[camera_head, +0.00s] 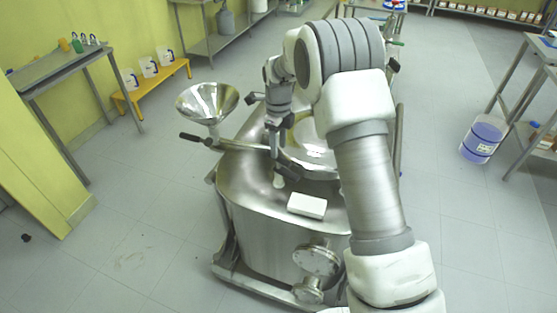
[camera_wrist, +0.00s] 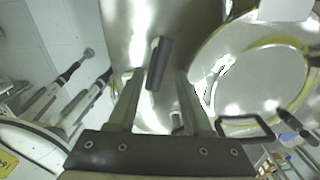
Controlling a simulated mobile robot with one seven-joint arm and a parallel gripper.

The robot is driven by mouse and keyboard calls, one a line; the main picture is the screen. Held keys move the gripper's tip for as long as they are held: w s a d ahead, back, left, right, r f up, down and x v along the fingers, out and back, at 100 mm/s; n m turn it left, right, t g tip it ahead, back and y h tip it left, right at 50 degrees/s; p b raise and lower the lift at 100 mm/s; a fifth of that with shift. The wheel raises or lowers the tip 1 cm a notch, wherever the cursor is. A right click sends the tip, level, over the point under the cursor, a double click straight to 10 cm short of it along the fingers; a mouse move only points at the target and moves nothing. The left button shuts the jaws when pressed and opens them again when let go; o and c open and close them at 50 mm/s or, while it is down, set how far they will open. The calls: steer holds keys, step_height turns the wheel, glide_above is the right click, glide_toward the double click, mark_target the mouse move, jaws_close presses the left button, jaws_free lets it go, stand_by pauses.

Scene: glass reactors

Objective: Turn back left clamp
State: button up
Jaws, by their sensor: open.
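The steel reactor (camera_head: 245,190) stands in the middle of the head view, with its round lid opening partly behind my arm. A clamp with a dark handle (camera_wrist: 159,64) and a pale end shows in the wrist view, between and just beyond my fingers. It seems to be the small dark handle (camera_head: 289,172) in the head view. I cannot tell whether it is the back left clamp. My gripper (camera_wrist: 160,76) is open, its fingers on either side of the handle without visible contact. It points down over the reactor top in the head view (camera_head: 277,150).
A white box (camera_head: 307,205) lies on the reactor top near the clamp. A steel funnel (camera_head: 207,101) and a black-gripped bar (camera_head: 195,138) stick out at left. Another black handle (camera_wrist: 262,130) sits by the round lid (camera_wrist: 262,80). A blue-and-white bucket (camera_head: 483,138) stands at right.

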mark_target(278, 159)
step_height(278, 159, down, 7)
steer(key=shift+r, duration=0.2)
jaws_close()
stand_by(1.5)
